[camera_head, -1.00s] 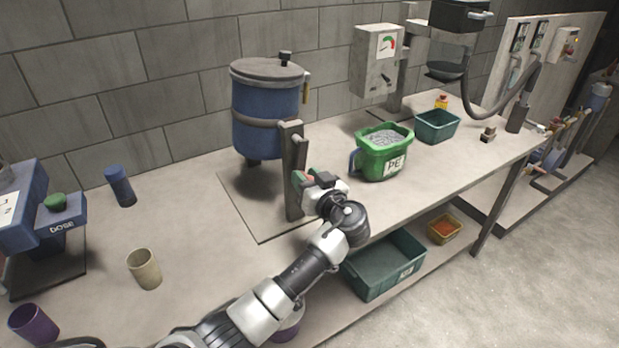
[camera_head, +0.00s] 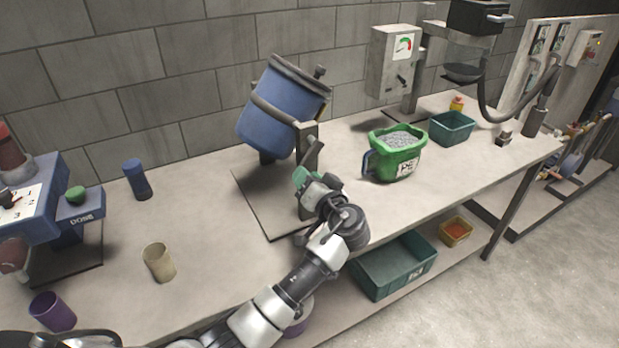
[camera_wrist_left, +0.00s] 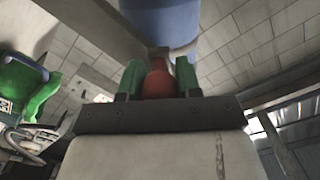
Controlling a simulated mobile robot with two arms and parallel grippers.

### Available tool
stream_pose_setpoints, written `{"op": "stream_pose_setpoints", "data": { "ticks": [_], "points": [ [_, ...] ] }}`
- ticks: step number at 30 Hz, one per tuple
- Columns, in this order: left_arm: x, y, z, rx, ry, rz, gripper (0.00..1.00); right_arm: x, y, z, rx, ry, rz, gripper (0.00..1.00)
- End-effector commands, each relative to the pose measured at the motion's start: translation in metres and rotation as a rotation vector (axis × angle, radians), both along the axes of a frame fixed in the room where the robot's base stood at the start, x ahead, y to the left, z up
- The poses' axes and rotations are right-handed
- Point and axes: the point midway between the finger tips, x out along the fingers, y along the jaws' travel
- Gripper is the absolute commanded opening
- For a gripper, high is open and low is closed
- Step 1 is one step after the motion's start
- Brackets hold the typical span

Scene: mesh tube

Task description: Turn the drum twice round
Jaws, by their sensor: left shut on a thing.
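The blue drum (camera_head: 279,112) hangs in its grey stand (camera_head: 307,165) and is tilted, with its lidded top leaning to the right in the head view. Its lower part shows at the top of the left wrist view (camera_wrist_left: 162,20). My left gripper (camera_head: 304,176) is at the front of the stand. In the left wrist view its green fingers (camera_wrist_left: 158,80) are closed around a red crank handle (camera_wrist_left: 158,82). The handle is mostly hidden in the head view. My right gripper is not in view.
A green tub (camera_head: 393,152) of grey pellets, marked PE, stands right of the stand. A teal bin (camera_head: 452,128) is farther right.

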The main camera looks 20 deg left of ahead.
Motion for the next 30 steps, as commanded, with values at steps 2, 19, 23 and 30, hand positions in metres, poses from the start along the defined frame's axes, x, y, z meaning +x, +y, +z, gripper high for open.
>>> {"op": "stream_pose_setpoints", "data": {
  "ticks": [2, 19, 23, 30],
  "points": [
    [0.000, 0.000, 0.000, 0.001, 0.001, 0.000, 0.00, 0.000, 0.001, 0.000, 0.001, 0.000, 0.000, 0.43],
    [0.000, 0.000, 0.000, -0.001, -0.001, 0.000, 0.58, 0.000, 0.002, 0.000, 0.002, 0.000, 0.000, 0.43],
    [-0.001, -0.002, 0.000, -0.002, -0.001, -0.001, 0.58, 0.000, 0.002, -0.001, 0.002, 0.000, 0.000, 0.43],
    [-0.022, -0.029, -0.004, -0.006, -0.002, -0.003, 0.58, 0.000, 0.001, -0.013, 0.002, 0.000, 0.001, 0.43]
  ]
}}
